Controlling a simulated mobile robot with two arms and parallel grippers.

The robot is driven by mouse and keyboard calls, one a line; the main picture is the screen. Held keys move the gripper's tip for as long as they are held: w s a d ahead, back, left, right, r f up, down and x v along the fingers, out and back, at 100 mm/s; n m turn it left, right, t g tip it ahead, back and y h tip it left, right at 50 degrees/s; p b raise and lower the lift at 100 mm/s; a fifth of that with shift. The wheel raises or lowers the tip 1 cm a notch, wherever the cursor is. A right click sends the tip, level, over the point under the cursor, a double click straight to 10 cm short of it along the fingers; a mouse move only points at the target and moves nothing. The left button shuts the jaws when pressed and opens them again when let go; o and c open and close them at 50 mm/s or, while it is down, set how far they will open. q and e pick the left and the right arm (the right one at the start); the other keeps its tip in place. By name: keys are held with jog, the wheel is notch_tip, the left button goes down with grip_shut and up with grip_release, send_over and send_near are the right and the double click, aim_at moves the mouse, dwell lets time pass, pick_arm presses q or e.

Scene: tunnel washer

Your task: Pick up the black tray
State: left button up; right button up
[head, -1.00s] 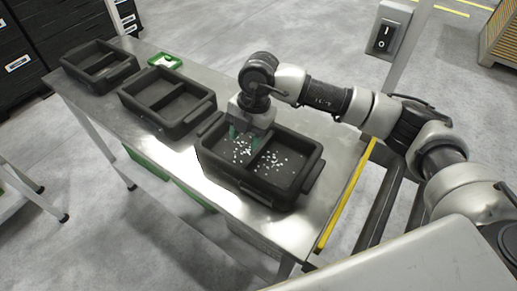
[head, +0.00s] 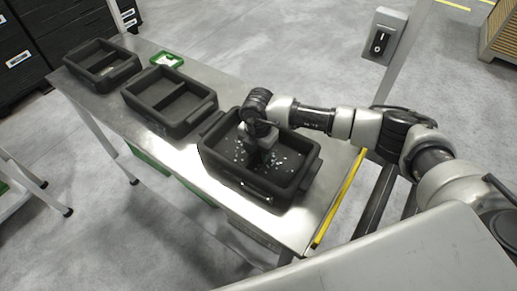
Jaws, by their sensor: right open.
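Three black trays, each with a divider, stand in a row on a metal table. The nearest black tray (head: 232,173) holds many small white pieces on its floor. The middle black tray (head: 188,124) looks empty, and the far black tray (head: 77,67) has a few pale bits inside. My right gripper (head: 258,163) points down into the nearest tray at its middle, around or just above the divider, with its jaws open. The arm and gripper hide part of the divider, and contact cannot be told. My left gripper is not in view.
The metal table (head: 182,73) has a yellow strip (head: 338,200) at its right end, beside rollers. A small green tray (head: 167,60) lies behind the black trays. A post with a black switch (head: 381,40) stands at the back right. Dark drawers (head: 62,35) are at the far left.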

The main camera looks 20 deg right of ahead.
jog(key=shift+f, duration=0.35)
grip_shut()
jog(key=shift+r, duration=0.1)
